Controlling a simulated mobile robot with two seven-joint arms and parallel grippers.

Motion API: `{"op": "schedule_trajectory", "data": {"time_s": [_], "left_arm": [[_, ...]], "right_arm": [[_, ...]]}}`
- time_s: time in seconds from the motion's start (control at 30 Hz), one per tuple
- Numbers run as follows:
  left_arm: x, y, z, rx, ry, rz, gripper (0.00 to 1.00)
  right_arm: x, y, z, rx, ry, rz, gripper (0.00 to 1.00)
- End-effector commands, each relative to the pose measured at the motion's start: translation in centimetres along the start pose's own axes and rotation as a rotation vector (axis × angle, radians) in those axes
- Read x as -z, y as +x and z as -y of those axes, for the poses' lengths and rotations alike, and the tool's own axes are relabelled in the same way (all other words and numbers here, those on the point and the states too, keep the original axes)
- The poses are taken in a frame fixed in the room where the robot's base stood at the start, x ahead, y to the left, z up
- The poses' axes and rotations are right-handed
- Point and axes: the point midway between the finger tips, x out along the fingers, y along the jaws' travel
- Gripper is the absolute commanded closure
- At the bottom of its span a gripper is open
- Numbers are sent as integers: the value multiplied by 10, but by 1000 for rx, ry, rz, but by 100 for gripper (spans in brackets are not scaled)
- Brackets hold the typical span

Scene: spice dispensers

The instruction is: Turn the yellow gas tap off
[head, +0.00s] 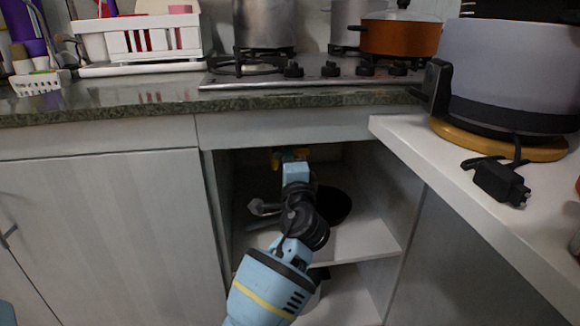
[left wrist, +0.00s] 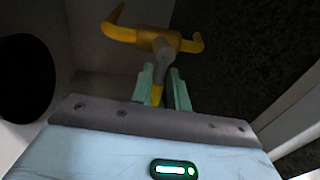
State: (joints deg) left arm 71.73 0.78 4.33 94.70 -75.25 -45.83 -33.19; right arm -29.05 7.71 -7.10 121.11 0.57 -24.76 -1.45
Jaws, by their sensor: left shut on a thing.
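The yellow gas tap (left wrist: 157,40) shows in the left wrist view, with curved yellow pipe ends to both sides, a grey middle part and a yellow lever (left wrist: 157,94) pointing toward me. My left gripper (left wrist: 162,82) is shut on this lever, one greenish finger on each side. In the head view, my left gripper (head: 290,162) reaches into the open cabinet, high under the counter. Only small yellow parts of the tap (head: 276,163) show around it there; the rest is hidden by the gripper. My right gripper is in neither view.
The open cabinet has a shelf (head: 350,236) with a dark pan (head: 333,206) beside my arm. The counter edge (head: 130,112) runs just above. A white side table (head: 440,165) with a large cooker (head: 510,75) stands at the right.

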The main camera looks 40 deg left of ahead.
Motion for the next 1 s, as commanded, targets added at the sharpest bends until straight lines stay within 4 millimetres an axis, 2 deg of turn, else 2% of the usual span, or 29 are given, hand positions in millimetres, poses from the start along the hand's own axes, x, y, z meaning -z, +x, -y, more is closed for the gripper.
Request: {"op": "schedule_trajectory", "data": {"time_s": [0.6,0.63,0.77,1.0], "left_arm": [[0,0,2,-1,-48,9,100],[0,0,2,0,-48,9,79],[0,0,2,0,-46,8,62],[0,0,1,-1,-43,8,61]], "right_arm": [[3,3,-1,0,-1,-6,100],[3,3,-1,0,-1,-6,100],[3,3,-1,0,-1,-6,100],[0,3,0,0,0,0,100]]}}
